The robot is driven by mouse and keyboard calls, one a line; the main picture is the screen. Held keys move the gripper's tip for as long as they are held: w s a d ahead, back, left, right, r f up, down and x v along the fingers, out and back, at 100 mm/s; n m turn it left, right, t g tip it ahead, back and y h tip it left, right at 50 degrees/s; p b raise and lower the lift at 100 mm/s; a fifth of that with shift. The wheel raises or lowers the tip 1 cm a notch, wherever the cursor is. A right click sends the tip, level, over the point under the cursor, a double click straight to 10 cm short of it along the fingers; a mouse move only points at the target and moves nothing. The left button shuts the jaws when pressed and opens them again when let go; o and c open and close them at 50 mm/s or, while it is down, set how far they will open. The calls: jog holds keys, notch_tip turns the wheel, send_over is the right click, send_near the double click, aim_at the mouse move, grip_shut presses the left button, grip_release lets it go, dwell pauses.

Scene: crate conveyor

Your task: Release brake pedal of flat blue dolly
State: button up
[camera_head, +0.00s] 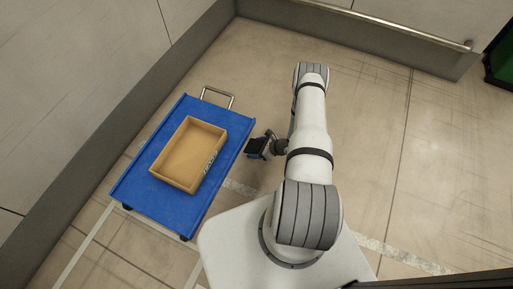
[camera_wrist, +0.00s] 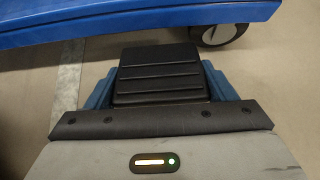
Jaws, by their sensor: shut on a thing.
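The flat blue dolly (camera_head: 199,206) stands on the floor left of my arm in the head view, with a metal handle (camera_head: 218,93) at its far end. Its blue edge (camera_wrist: 90,24) and a wheel (camera_wrist: 219,34) cross the top of the wrist view. My gripper (camera_head: 260,147) is low beside the dolly's right side. In the wrist view its blue fingers (camera_wrist: 160,82) are shut around a black ridged block (camera_wrist: 157,72), pedal-like in shape. I cannot tell whether this block is joined to the dolly. No other brake pedal is visible.
A tan open box (camera_head: 186,153) sits on the dolly's deck and looks empty. A wall with a dark base (camera_head: 140,125) runs along the dolly's left side. A rail (camera_head: 400,27) lines the back wall. The floor (camera_head: 380,130) right of my arm is clear.

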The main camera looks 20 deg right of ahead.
aim_at(260, 147)
jog(key=o, duration=1.4)
jog(key=shift+w, duration=0.1)
jog(key=p+v, duration=0.2)
jog(key=v, duration=0.4)
jog(key=shift+d+r, duration=0.2)
jog(key=shift+r, duration=0.1)
jog(key=shift+s+d+r+p, duration=0.25)
jog(key=shift+s+d+p, duration=0.1)
jog(key=shift+s, duration=0.2)
